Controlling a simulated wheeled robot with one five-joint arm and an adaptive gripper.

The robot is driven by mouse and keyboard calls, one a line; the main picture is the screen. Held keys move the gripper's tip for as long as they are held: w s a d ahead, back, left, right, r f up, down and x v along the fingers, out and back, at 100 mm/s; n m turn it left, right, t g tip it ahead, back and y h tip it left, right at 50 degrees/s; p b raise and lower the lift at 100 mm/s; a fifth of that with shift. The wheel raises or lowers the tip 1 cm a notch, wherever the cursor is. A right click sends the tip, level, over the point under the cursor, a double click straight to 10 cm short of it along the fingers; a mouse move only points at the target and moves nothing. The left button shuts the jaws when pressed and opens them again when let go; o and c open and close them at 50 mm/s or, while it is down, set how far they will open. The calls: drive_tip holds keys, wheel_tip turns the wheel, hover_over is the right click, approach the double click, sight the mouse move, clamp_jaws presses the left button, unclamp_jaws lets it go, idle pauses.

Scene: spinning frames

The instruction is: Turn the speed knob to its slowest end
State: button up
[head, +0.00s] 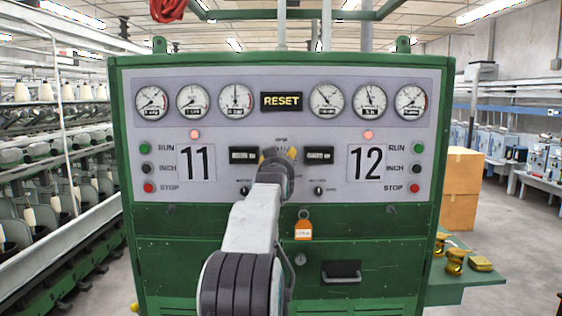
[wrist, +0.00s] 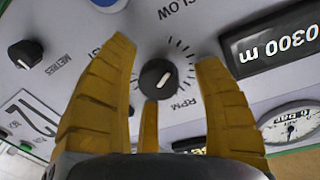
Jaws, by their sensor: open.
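The speed knob (wrist: 158,79), black and round with a short white mark, sits on the grey panel in the middle of the wrist view. RPM is printed beside it and tick marks ring part of it. A word ending in LOW shows near the top edge. My gripper (wrist: 165,58) is open, its yellow fingers spread to the left and right of the knob, with a third finger just below it. I cannot tell whether any finger touches it. In the head view my gripper (head: 278,156) is at the panel's centre and hides the knob.
A second black knob (wrist: 25,53), marked METRES, and a lit display (wrist: 270,42) lie near the fingers. The green cabinet (head: 175,260) carries gauges, side buttons and an orange tag (head: 303,230). A shelf with brass parts (head: 455,262) juts out at right.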

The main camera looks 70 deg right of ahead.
drive_tip(key=shift+c, duration=0.3)
drive_tip(key=c, duration=1.2)
drive_tip(key=shift+o, duration=0.2)
drive_tip(key=shift+f+n+b, duration=0.2)
drive_tip(key=shift+n+b, duration=0.2)
drive_tip(key=shift+b, duration=0.35)
drive_tip(key=shift+r+n+b, duration=0.2)
drive_tip(key=shift+n+b, duration=0.45)
drive_tip(key=shift+n, duration=0.45)
drive_tip(key=o, duration=1.2)
